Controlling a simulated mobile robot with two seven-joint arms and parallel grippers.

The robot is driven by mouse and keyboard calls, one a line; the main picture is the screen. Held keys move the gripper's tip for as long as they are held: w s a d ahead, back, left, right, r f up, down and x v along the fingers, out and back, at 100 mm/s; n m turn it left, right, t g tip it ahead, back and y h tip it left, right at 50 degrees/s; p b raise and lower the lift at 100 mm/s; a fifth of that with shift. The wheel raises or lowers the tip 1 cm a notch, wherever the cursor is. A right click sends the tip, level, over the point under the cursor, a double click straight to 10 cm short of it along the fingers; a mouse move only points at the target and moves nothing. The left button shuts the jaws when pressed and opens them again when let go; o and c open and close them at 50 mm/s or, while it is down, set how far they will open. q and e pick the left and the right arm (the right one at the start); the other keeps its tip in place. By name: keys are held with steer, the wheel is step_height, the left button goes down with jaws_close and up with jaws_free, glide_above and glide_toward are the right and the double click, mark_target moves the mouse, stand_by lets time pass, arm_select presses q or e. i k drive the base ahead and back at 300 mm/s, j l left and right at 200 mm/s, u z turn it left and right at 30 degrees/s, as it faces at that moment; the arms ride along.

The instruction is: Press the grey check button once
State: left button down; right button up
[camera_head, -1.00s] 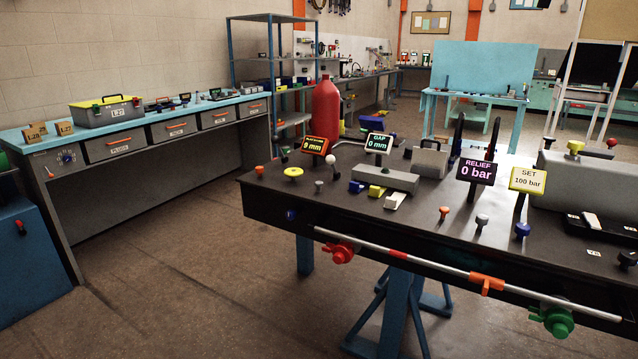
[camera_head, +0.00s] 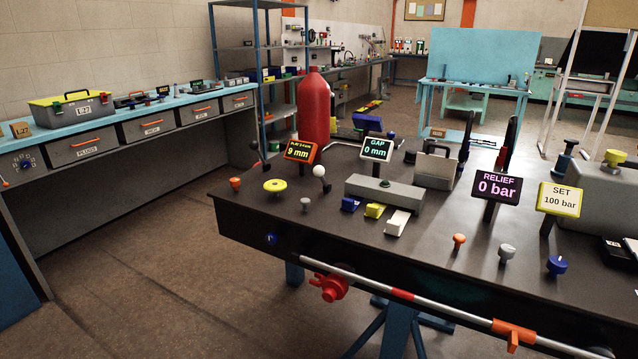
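Two grey knob-like buttons show on the dark workbench (camera_head: 330,240). One grey button (camera_head: 506,251) stands at the front right, between an orange button (camera_head: 459,240) and a blue knob (camera_head: 557,265). A smaller grey one (camera_head: 306,204) stands at the left, beside a yellow round knob (camera_head: 274,186). No readable label tells which is the check button. Neither of my grippers is in view.
Displays reading RELIEF 0 bar (camera_head: 496,188), SET 100 bar (camera_head: 559,200) and GAP 0 mm (camera_head: 377,150) stand on the bench. Open floor (camera_head: 150,290) lies left.

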mark_target(304, 201)
steer(key=i+j+z, duration=0.2)
steer(key=i, duration=1)
